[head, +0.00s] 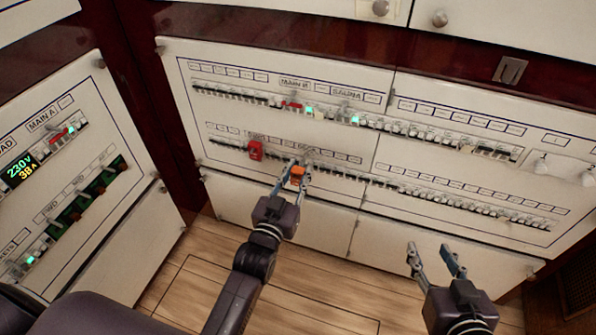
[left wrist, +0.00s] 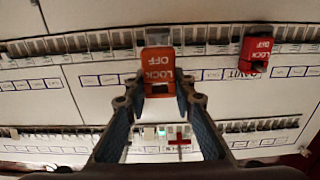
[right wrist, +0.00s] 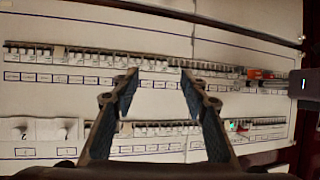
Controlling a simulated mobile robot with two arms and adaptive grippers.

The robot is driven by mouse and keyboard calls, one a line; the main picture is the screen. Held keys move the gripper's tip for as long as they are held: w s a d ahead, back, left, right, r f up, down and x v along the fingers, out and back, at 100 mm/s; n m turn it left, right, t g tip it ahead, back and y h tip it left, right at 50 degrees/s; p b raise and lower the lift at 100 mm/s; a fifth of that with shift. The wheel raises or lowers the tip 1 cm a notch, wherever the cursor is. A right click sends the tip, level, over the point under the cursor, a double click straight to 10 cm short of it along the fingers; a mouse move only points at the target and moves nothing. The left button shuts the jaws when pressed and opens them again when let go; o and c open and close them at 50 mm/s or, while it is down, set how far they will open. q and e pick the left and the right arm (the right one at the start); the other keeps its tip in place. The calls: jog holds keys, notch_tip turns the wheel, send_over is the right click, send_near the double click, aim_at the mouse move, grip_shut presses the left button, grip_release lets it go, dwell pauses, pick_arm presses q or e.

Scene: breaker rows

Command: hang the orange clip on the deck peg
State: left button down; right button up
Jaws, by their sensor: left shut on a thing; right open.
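The orange clip (head: 297,177), marked LOCK OFF, is between the fingertips of my left gripper (head: 298,170) at the lower breaker row of the left panel. In the left wrist view the orange clip (left wrist: 158,66) stands upside down in front of the breakers, with the fingers (left wrist: 158,92) at its lower end. I cannot tell whether the clip touches the row. The deck peg is not made out; the clip and fingers cover that stretch, below a label that seems to read DECK (head: 303,143). My right gripper (head: 436,247) is open and empty, before the right panel.
A red LOCK OFF clip (head: 255,150) sits on the same row, left of the orange one; it also shows in the left wrist view (left wrist: 256,50). An upper breaker row (head: 330,115) runs above. A side panel (head: 60,190) stands at left. The wooden floor (head: 200,290) is clear.

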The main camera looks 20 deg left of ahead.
aim_at(301, 166)
jog(key=shift+w+r, duration=0.1)
pick_arm(q)
jog(key=shift+p, duration=0.3)
pick_arm(e)
jog(key=shift+s+d+f+g, duration=0.2)
jog(key=shift+s+f+g, duration=0.15)
jog(key=shift+s+f, duration=0.3)
jog(key=shift+s+d+f+g, duration=0.2)
jog(key=shift+s+f+g, duration=0.2)
jog(key=shift+f, duration=0.3)
jog(key=shift+s+f, duration=0.1)
jog(key=shift+f, duration=0.05)
pick_arm(q)
jog(key=shift+w, duration=0.55)
pick_arm(e)
jog(key=shift+w+r, duration=0.2)
jog(key=shift+r, duration=0.05)
pick_arm(q)
jog(key=shift+w, duration=0.65)
pick_arm(e)
jog(key=shift+w+a, duration=0.1)
pick_arm(q)
jog(key=shift+w, duration=0.8)
pick_arm(e)
jog(key=shift+w+a+r+t, duration=0.15)
jog(key=shift+w+r+t, duration=0.2)
jog(key=shift+r+t, duration=0.15)
